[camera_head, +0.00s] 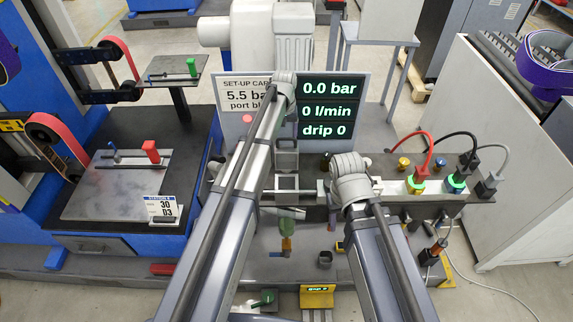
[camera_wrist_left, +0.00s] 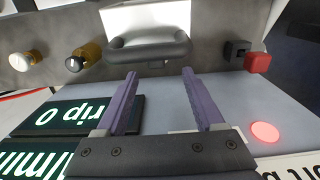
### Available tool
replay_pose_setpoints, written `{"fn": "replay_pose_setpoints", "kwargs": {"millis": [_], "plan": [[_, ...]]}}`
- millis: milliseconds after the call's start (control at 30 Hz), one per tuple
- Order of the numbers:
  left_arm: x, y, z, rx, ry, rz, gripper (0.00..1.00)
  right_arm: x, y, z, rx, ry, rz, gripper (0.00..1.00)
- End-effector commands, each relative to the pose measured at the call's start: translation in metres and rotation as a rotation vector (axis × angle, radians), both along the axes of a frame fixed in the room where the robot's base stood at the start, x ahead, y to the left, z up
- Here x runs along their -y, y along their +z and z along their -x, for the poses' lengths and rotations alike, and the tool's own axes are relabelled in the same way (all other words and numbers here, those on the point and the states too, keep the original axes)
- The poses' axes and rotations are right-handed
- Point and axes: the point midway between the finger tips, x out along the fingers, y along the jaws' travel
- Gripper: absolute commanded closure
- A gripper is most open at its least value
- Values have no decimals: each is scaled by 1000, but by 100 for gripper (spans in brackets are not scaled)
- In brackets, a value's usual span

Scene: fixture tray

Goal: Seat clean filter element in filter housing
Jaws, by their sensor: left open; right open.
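My left gripper (camera_head: 287,168) hangs below the left arm's bend, over the middle of the bench in the head view. In the left wrist view its two purple fingers (camera_wrist_left: 159,78) are apart with nothing between them. A dark grey loop handle (camera_wrist_left: 150,48) on a pale block lies just beyond the fingertips. A green bowl-like part (camera_head: 287,226) with an orange fitting is below the gripper in the head view. I cannot tell whether it is the filter housing. I cannot identify the clean filter element.
The display board (camera_head: 334,108) reads 0.0 bar, 0 l/min and drip 0. Red, black and grey hoses (camera_head: 425,150) arch over the bench at right. A small dark cup (camera_head: 324,259) and a yellow-framed box (camera_head: 317,297) are at the front. A side table (camera_head: 110,190) is at left.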

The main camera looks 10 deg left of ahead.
Motion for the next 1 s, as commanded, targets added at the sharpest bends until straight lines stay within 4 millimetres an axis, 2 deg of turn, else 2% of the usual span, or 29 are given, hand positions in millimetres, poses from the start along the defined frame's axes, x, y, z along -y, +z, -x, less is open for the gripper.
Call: {"fn": "replay_pose_setpoints", "kwargs": {"millis": [167,600,900,1000], "plan": [[1,-4,1,0,0,0,30,0,-4,0,0,0,0,50],[7,-51,4,0,0,0,30,0,-51,0,0,0,0,50],[7,-51,4,0,0,0,30,0,-51,0,0,0,0,50],[7,-51,4,0,0,0,41,0,-51,0,0,0,0,50]]}}
